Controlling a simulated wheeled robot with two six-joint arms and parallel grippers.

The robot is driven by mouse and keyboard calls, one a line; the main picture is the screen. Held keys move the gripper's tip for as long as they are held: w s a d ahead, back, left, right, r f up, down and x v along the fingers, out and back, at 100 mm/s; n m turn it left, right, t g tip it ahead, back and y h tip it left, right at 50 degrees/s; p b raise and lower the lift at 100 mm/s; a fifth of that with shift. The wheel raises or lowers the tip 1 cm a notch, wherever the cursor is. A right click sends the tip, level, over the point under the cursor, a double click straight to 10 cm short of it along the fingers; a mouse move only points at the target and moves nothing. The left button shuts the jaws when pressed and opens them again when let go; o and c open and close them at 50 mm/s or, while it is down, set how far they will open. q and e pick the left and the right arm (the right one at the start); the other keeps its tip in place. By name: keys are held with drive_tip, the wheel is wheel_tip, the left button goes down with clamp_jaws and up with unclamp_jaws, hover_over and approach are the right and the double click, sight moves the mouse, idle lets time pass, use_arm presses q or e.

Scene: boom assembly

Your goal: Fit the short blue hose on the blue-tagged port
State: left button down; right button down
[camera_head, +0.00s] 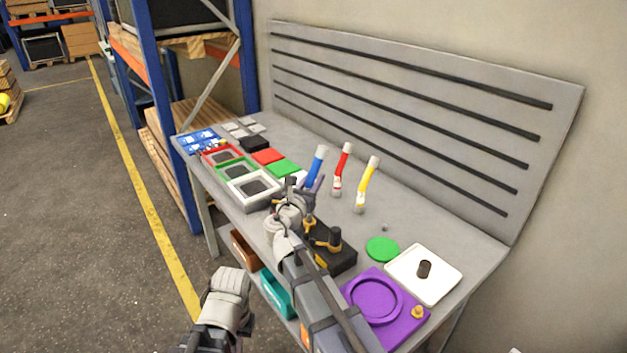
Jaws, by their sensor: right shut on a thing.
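The short blue hose (315,169) stands nearly upright at the middle of the bench, with a pale grey top end. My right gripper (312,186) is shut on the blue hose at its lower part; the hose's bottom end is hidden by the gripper. A red hose (342,168) and a yellow hose (367,185) stand just to its right, apart from it. A black block (338,261) with black and orange fittings is partly behind my right arm. I cannot make out a blue tag on any port. My left arm shows at the lower left, but its gripper does not.
A purple fixture (408,323), a white tray (447,286) with a dark cylinder (425,269) and a green disc (382,249) lie at the right. A slotted back panel (420,105) rises behind the bench.

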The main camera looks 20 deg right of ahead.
drive_tip(key=shift+f+b, duration=1.55)
idle(0.8)
drive_tip(key=c, duration=0.5)
unclamp_jaws()
